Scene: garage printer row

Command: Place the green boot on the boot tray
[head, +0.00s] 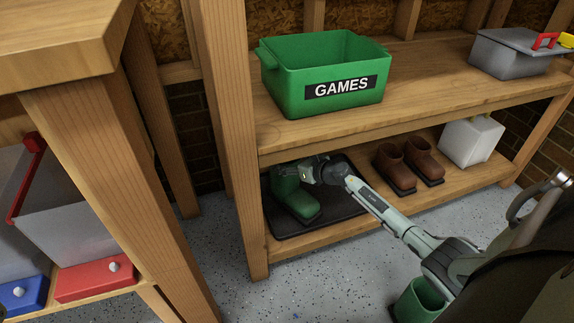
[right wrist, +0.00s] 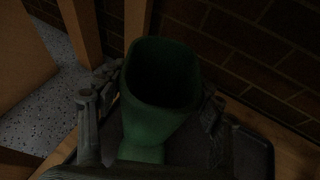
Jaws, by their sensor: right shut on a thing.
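The green boot (head: 292,200) stands upright, toe to the front right, over the left part of the black boot tray (head: 345,207) on the lower shelf. Its sole appears to be at the tray's surface; I cannot tell whether it fully rests there. My right gripper (head: 308,171) is shut on the boot's upper shaft. In the right wrist view the boot (right wrist: 158,120) sits between the two fingers (right wrist: 155,105), its dark opening towards the camera, with the tray (right wrist: 255,152) beneath. My left gripper is not in view.
Brown boots (head: 408,163) stand right of the tray, then a white container (head: 470,140). A green GAMES bin (head: 322,72) and a grey toolbox (head: 520,52) sit on the shelf above. A wooden post (head: 228,130) stands left. Another green open-topped item (head: 420,300) is near my body.

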